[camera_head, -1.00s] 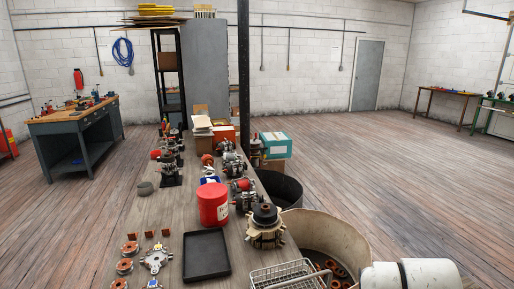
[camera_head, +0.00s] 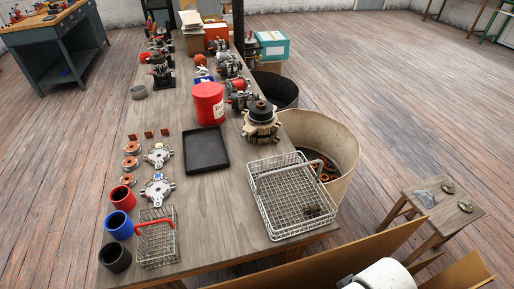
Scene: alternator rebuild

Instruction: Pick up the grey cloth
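I cannot clearly make out a grey cloth. White rounded parts of my own arm show at the bottom right. My gripper is not in view.
The long wooden bench (camera_head: 225,210) holds a wire basket (camera_head: 262,208), a red-handled basket (camera_head: 157,237), a black tray (camera_head: 206,150), a red jar (camera_head: 208,103) and coloured cups (camera_head: 119,225). A round bin (camera_head: 335,140) stands beside it. Brown panels (camera_head: 340,258) are nearby. Floor at right is open.

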